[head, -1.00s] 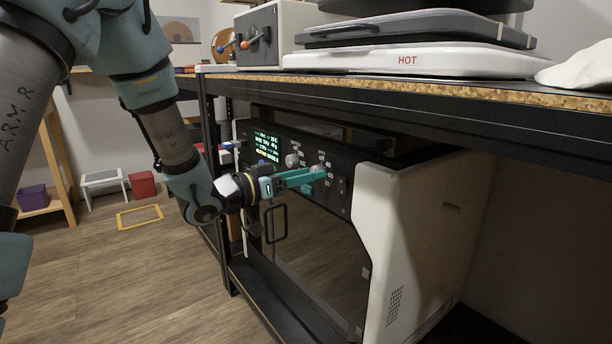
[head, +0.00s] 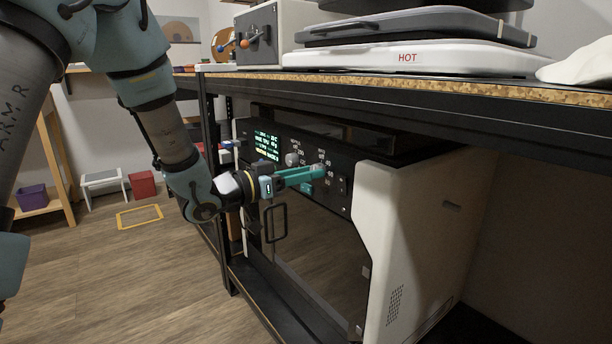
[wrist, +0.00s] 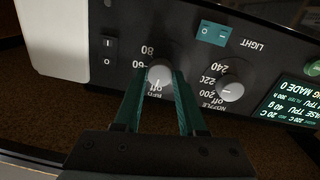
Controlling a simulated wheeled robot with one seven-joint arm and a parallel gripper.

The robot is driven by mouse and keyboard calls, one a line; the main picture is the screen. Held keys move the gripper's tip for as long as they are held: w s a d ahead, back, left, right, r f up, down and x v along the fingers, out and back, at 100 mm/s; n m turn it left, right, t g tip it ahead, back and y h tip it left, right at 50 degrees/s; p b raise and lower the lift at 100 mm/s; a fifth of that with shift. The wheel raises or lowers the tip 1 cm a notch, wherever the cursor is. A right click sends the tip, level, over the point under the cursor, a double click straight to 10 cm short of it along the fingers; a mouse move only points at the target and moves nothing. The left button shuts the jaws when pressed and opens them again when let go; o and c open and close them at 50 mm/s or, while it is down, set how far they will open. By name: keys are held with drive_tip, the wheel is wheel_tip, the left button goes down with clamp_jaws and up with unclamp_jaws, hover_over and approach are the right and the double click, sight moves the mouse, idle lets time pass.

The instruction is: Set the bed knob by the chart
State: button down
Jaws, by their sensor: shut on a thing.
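The bed knob is a round pale grey dial (wrist: 160,75) on the black front panel, which appears upside down in the wrist view. Numbers 60 and 80 show beside it. My gripper (wrist: 161,80) is shut on this knob, one teal finger on each side. The knob's exact pointer setting is hard to read. In the head view my gripper (head: 312,174) reaches the panel from the left, and the knob is mostly hidden behind the fingers. I cannot identify a separate chart.
The nozzle knob (wrist: 230,90) is close beside the gripped knob. A teal light switch (wrist: 211,33) and a black rocker switch (wrist: 108,50) are also on the panel. The machine stands under a workbench (head: 400,88), whose edge overhangs it.

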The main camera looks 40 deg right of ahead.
drive_tip(key=shift+m+b, duration=2.55)
drive_tip(key=shift+m, duration=1.25)
drive_tip(key=shift+c, duration=2.4)
unclamp_jaws()
drive_tip(key=a+p, duration=0.1)
drive_tip(key=a, duration=1)
drive_tip(key=shift+w+r+p, duration=0.2)
drive_tip(key=shift+w+p, duration=0.2)
drive_tip(key=shift+d, duration=0.1)
